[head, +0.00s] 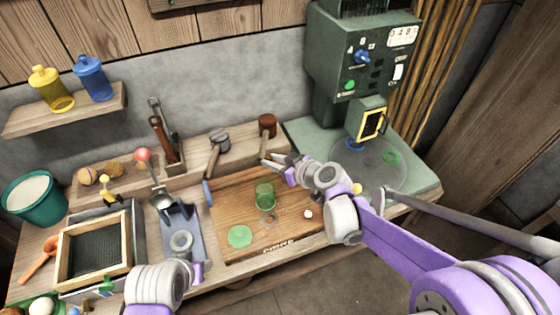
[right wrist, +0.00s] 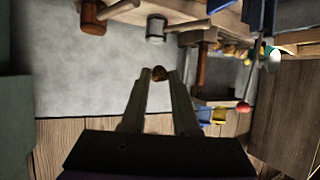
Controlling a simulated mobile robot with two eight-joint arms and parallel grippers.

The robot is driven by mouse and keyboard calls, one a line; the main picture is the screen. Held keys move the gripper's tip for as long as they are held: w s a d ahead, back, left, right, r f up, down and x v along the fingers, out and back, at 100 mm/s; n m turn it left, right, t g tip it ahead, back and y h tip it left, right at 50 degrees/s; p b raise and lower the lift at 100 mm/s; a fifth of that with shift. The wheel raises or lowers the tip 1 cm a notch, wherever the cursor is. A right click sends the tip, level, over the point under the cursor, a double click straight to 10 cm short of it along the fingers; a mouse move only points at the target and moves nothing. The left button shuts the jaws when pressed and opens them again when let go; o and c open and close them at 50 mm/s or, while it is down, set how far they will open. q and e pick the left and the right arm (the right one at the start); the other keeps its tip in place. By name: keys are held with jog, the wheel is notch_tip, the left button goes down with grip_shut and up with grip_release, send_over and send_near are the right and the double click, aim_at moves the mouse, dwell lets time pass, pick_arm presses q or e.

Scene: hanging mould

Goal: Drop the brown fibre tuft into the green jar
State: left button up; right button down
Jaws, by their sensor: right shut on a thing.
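The green jar (head: 264,197) is a see-through green vessel standing open on the wooden board, near its middle. My right gripper (head: 268,160) is beyond the jar, over the back part of the board. In the right wrist view its fingers (right wrist: 160,78) are shut on the small brown fibre tuft (right wrist: 160,72), which sits between the tips. The tuft is too small to make out in the head view. Part of my left arm shows at the bottom of the head view, but its fingertips cannot be made out.
A green disc (head: 239,237) lies on the board (head: 225,205) in front of the jar, and a small white ball (head: 308,214) lies to the right. Mallets (head: 267,124) stand behind. A green machine (head: 352,60) stands at the back right. A blue-grey pan (head: 184,222) is left of the board.

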jog(key=shift+s+f+b, duration=0.1)
jog(key=shift+f+b, duration=1.85)
jog(key=shift+f, duration=1.1)
pick_arm(q)
jog(key=f, duration=0.1)
jog(key=s+f, duration=0.1)
jog(key=f, duration=0.3)
jog(key=shift+s+d, duration=0.1)
jog(key=shift+s, duration=0.25)
pick_arm(e)
jog(key=c, duration=0.6)
grip_release()
jog(key=shift+d+r, duration=0.1)
pick_arm(q)
jog(key=shift+w+r+p, duration=0.15)
jog(key=shift+r+p, duration=0.3)
pick_arm(e)
jog(key=v, duration=1)
jog(key=shift+s+d+r, duration=0.15)
jog(key=shift+s+d, duration=0.05)
jog(key=shift+s, duration=0.05)
